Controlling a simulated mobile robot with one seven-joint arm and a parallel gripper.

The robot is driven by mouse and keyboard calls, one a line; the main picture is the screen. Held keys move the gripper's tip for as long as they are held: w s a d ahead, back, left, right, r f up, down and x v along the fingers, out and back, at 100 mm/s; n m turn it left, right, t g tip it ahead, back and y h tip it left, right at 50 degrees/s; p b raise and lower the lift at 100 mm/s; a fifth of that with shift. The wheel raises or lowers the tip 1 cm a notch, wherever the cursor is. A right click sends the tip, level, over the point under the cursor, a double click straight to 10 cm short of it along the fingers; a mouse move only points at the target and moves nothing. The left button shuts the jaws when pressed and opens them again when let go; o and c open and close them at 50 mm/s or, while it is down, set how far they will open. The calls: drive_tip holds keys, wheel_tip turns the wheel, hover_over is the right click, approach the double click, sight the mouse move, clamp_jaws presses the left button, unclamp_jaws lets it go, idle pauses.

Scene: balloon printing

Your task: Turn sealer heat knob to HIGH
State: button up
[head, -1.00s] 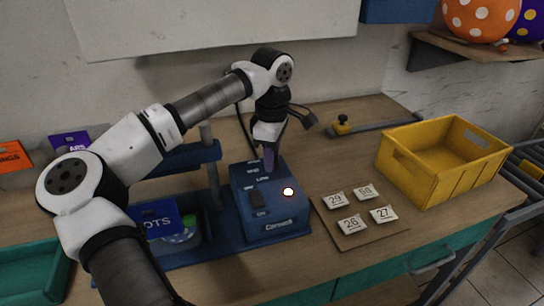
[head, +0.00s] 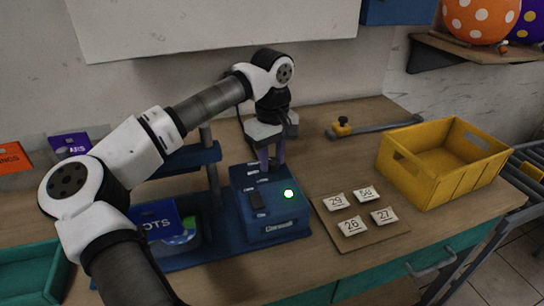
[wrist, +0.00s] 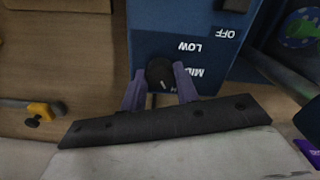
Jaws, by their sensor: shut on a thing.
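The blue sealer control box (head: 275,226) stands on the bench in the head view, its round lamp (head: 289,194) lit green. My gripper (head: 270,163) reaches down to its rear top; the purple fingers hide the knob there. In the wrist view, my gripper (wrist: 160,88) is shut on the dark heat knob (wrist: 160,72), one finger on each side. A short pale mark shows on the knob's lower part. The OFF, LOW and MID labels appear upside down on the box; a further label near the knob is mostly hidden by the gripper.
A board (head: 365,234) with several numbered tags lies right, before a yellow crate (head: 430,180). Bare bench lies between.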

sight(272, 161)
idle(0.4)
drive_tip(key=o, duration=1)
drive_tip(key=shift+c, duration=0.2)
wheel_tip(272, 161, up, 14)
drive_tip(key=b, duration=0.1)
drive_tip(key=shift+s+f, duration=0.1)
drive_tip(key=shift+f, duration=0.05)
